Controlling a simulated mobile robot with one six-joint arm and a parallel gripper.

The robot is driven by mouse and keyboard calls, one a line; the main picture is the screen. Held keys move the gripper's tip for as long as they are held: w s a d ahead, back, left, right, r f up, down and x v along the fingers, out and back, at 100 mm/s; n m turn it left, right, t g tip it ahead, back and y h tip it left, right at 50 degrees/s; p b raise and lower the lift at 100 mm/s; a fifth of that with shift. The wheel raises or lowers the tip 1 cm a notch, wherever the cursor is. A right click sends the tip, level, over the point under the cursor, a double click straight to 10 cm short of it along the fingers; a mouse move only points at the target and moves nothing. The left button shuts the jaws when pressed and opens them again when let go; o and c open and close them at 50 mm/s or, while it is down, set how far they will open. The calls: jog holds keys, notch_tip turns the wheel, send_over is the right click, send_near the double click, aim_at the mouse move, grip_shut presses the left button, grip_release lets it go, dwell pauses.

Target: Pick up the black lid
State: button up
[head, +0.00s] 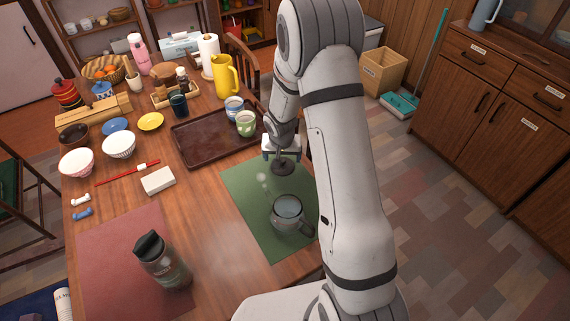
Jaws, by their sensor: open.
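A small, round, dark disc, which looks like the black lid (283,169), is at the far right part of the green mat (243,192), near the table's right edge. My gripper (283,156) points down directly above the lid, with its fingers spread. I cannot tell whether the fingers touch the lid or stay just above it. A glass mug (288,214) stands on the same mat, nearer the camera than the lid. My arm hides the mat's right side and part of the table edge.
A brown tray (205,148) with two cups lies beyond the mat. A dark bottle with a black cap (160,262) stands on the red mat (105,262). A white block (158,181) and red chopsticks (125,174) lie to the left. Bowls and a yellow pitcher (225,77) stand farther back.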

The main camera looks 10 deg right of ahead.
aim_at(287, 166)
jog(key=x, duration=0.2)
jog(key=shift+w+f, duration=0.15)
jog(key=shift+f, duration=0.15)
jog(key=shift+c, duration=0.4)
jog(key=c, duration=1.1)
